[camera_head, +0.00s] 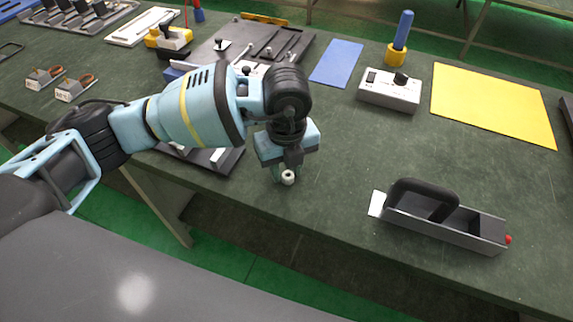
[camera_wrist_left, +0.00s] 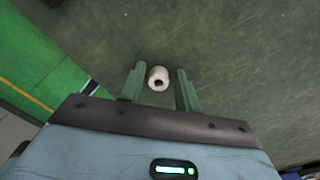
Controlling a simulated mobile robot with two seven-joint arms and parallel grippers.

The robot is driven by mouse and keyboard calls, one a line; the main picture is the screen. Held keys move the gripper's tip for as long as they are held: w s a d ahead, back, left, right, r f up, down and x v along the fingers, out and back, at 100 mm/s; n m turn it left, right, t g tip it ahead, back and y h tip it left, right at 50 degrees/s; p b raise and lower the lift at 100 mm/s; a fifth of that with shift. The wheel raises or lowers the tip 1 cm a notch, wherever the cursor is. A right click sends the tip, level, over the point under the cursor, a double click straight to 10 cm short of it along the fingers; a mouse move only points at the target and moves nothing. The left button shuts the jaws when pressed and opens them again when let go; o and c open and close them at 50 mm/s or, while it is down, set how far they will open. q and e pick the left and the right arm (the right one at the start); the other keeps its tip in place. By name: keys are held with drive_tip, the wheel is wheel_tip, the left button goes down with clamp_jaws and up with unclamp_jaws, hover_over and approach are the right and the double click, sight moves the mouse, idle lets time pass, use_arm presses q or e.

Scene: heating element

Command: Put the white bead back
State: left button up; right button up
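The white bead (camera_head: 288,178) is a small, short cylinder with a dark hole in its end, near the front edge of the green-grey table (camera_head: 330,200). My left gripper (camera_head: 285,173) points down over it. In the left wrist view, the bead (camera_wrist_left: 158,77) lies between the two green fingertips of the left gripper (camera_wrist_left: 160,84). It is close to the left finger, with a gap to the right finger. The fingers are apart and not closed on it. Whether the left finger touches the bead, I cannot tell. My right gripper is out of view.
A grey carrier with a black handle (camera_head: 425,195) stands on the right. A white switch box (camera_head: 390,90), a blue sheet (camera_head: 337,62) and a yellow sheet (camera_head: 492,103) lie farther back. A dark tray (camera_head: 220,158) sits behind my left arm. The table between bead and carrier is clear.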

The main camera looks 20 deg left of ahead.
sight(286, 172)
use_arm(q)
drive_tip(key=shift+o, duration=0.9)
wheel_tip(286, 172, up, 12)
drive_tip(key=shift+r+p, duration=0.2)
drive_tip(key=shift+p, duration=0.15)
